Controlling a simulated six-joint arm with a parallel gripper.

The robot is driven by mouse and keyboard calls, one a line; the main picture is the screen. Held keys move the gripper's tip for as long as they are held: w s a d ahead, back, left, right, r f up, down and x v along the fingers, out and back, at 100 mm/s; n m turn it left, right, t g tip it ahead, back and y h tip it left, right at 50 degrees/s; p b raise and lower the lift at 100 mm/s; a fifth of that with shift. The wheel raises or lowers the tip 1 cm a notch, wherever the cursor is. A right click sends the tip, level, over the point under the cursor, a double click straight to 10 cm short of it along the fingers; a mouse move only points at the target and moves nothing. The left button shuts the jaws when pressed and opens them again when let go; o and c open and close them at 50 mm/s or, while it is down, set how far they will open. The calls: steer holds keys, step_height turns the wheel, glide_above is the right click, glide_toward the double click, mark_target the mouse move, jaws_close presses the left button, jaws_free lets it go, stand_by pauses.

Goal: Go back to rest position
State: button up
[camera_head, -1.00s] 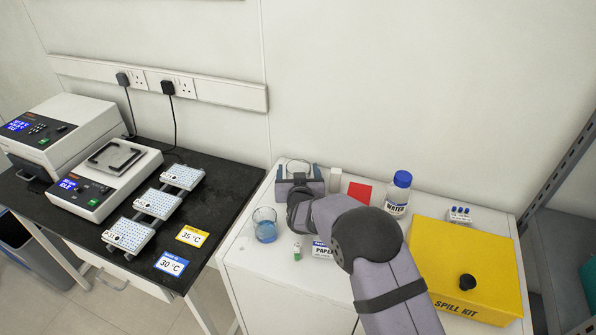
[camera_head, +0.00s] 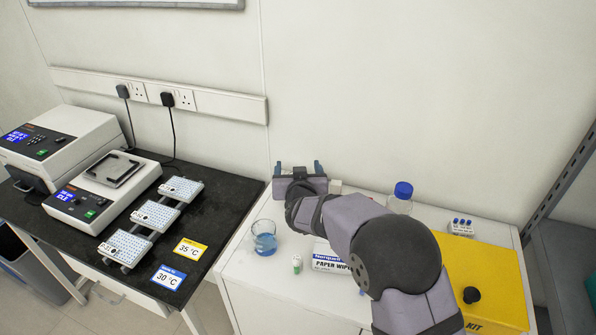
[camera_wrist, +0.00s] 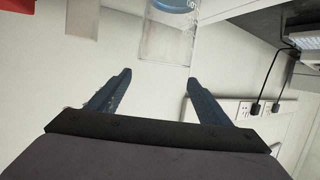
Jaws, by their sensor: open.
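My gripper (camera_head: 298,170) is raised over the back of the white cabinet, its fingers pointing up toward the wall in the head view. In the wrist view my gripper (camera_wrist: 157,85) shows two blue fingers spread wide apart with nothing between them. The beaker of blue liquid (camera_wrist: 172,25) shows beyond the fingertips there, apart from them. My arm hides part of the cabinet top in the head view.
On the white cabinet (camera_head: 240,270) stand a beaker of blue liquid (camera_head: 264,237), a paper wipes box (camera_head: 328,260), a blue-capped bottle (camera_head: 400,198) and a yellow spill kit (camera_head: 490,270). The black bench (camera_head: 215,215) at left holds white plates (camera_head: 155,215) and two machines.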

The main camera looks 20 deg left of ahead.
steer(key=s+d+r+m+g+p, duration=0.1)
steer(key=s+d+m+g+p, duration=0.1)
steer(key=d, duration=0.4)
steer(key=s+d+r+m+g+h+p, duration=0.1)
steer(key=s+d+m+g+p, duration=0.1)
steer(key=s+d+m+g, duration=0.2)
steer(key=s+d+r+m+g+p, duration=0.1)
steer(key=s+d+m+g+p, duration=0.1)
steer(key=s+d, duration=0.5)
steer(key=shift+d+r+m+g, duration=0.2)
steer(key=shift+d+m+g, duration=0.2)
steer(key=shift+d+m, duration=0.2)
steer(key=shift+d+r+m+g, duration=0.2)
steer(key=shift+d+m+g, duration=0.25)
steer(key=shift+d, duration=0.25)
steer(key=s+d+f+n+g+h+b, duration=0.25)
steer(key=s+d+f, duration=0.45)
steer(key=s+d, duration=0.4)
steer(key=s+d+f+n+g+h+b, duration=0.1)
steer(key=s+d+f+n+h+b, duration=0.2)
steer(key=s+d+f, duration=0.55)
step_height(320, 180, up, 24)
steer(key=s+d+p, duration=0.1)
steer(key=s+p, duration=0.1)
steer(key=p, duration=1.9)
steer(key=shift+d+f+y, duration=0.25)
steer(key=shift+d+y, duration=0.1)
